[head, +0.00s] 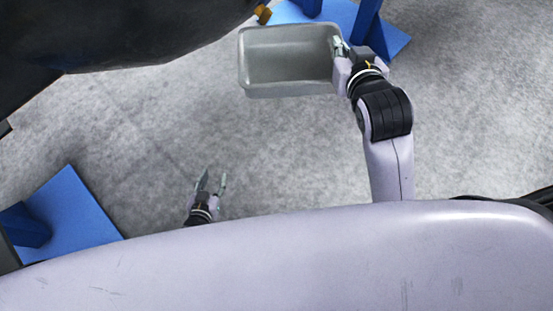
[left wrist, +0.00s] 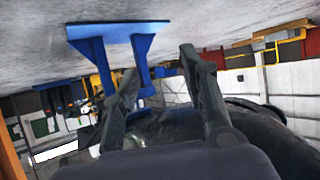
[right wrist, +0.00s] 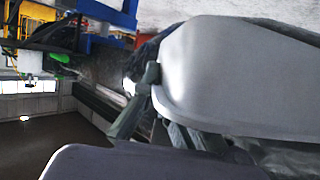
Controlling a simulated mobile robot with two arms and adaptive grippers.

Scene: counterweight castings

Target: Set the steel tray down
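The steel tray (head: 285,90), a shallow empty rectangular pan, is at the top middle of the head view. Its wide grey outer surface also shows in the right wrist view (right wrist: 235,75). My right gripper (head: 339,46) is at the tray's right wall, with its fingers closed on the rim. I cannot tell how high the tray is above the floor. My left gripper (head: 212,181) is low in the head view, apart from the tray, with its fingers spread and nothing between them.
A large dark casting (head: 130,30) hangs over the upper left, close to the tray's left side. Blue stands with flat base plates are at the lower left (head: 72,208) and upper right (head: 393,42). Grey floor (head: 270,150) between them is clear.

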